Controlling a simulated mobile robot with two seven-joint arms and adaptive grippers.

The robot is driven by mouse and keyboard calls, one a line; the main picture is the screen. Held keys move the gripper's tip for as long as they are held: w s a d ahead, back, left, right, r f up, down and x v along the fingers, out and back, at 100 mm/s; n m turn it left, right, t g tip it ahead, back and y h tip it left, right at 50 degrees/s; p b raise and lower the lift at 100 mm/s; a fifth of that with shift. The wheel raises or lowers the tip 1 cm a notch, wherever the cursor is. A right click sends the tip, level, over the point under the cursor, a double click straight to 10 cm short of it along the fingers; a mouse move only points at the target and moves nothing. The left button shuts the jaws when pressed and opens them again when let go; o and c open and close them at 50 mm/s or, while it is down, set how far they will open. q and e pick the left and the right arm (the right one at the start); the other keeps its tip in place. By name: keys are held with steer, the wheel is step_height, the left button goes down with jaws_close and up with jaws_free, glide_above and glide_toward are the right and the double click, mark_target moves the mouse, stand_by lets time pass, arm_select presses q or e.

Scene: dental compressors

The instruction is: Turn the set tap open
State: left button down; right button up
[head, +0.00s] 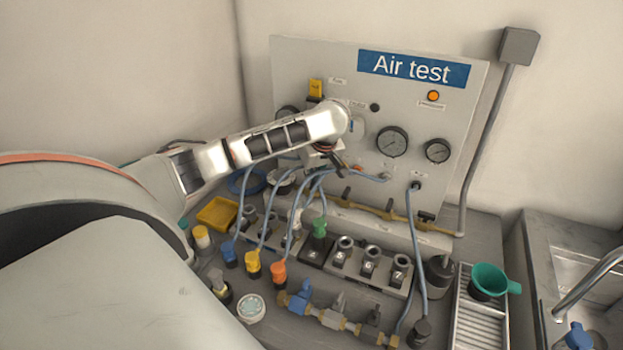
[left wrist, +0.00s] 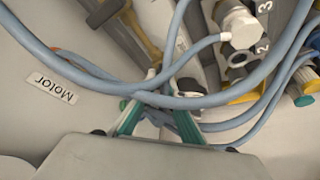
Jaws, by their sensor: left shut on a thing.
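My left gripper (head: 336,168) is low in front of the panel (head: 460,90), among the blue hoses. In the left wrist view my left gripper (left wrist: 165,100) has green-edged fingers set around something largely hidden by hoses; I cannot tell what it is. A brass pipe with dark tap handles (head: 385,210) runs along the panel's foot, right of the gripper. A brass manifold with a blue-handled tap (head: 299,297) lies at the bench front. I cannot read which tap is labelled as set. My right gripper is not in view.
Blue hoses (left wrist: 215,100) cross close over the fingers. Gauges (head: 391,142) are on the panel right of my arm. Numbered sockets (head: 370,262), a green funnel (head: 489,281) and a yellow tray (head: 216,214) stand on the bench. A sink (head: 585,275) is at right.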

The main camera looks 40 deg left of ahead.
arm_select(q)
steer(key=n, duration=0.2)
steer(key=n+g, duration=0.1)
steer(key=shift+w+r+n, duration=0.1)
steer(key=shift+w+n, duration=0.1)
steer(key=shift+n, duration=0.2)
steer(key=shift+w+n+g, duration=0.1)
steer(key=shift+n+g, duration=0.8)
steer(key=shift+n, duration=0.7)
steer(key=c, duration=2.1)
jaws_free()
steer(key=shift+c, duration=0.2)
steer(key=shift+d, duration=0.1)
steer(key=shift+w+d+r, duration=0.25)
steer(key=shift+r, duration=0.3)
steer(key=v, duration=0.6)
steer(key=shift+s, duration=0.2)
